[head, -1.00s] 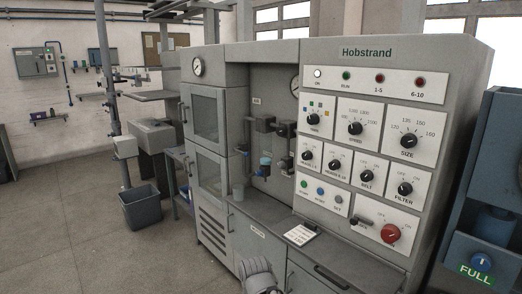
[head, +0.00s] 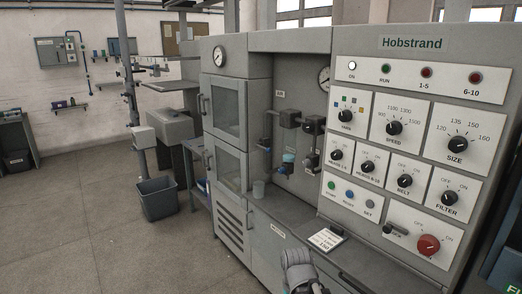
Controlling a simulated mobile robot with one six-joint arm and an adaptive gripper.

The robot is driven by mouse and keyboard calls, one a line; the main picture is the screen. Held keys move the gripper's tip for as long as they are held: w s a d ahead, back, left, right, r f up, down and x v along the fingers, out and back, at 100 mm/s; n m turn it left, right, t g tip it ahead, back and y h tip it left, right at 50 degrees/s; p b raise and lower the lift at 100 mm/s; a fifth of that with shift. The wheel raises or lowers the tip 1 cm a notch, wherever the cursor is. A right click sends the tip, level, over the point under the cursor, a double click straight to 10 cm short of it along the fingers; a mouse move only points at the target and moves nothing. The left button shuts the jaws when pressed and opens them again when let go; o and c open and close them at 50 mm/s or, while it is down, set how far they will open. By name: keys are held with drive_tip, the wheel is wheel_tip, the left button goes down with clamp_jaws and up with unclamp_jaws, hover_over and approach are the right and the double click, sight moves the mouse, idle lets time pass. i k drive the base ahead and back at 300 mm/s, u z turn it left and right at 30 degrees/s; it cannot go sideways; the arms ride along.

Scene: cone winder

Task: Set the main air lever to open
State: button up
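The grey Hobstrand machine (head: 305,60) stands ahead and to the right. In its recess are dark fittings (head: 289,118) with pipes, under a small label (head: 280,93) too small to read. A small dark handle (head: 265,145) shows at the recess's left side. I cannot tell for sure which part is the main air lever or how it is set. A grey part at the bottom edge looks like my gripper (head: 298,268). It is in front of the machine's counter, apart from the recess fittings. Its fingers are not clear.
The control panel has several black knobs, a red knob (head: 429,245) and a lit ON lamp (head: 352,65). A dark bin (head: 157,198) stands left of the machine. The floor at left is clear.

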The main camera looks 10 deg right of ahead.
sight(263, 147)
drive_tip(key=u, duration=0.05)
drive_tip(key=k, duration=0.65)
drive_tip(key=u, duration=0.3)
drive_tip(key=i, duration=1.65)
drive_tip(key=z, duration=0.55)
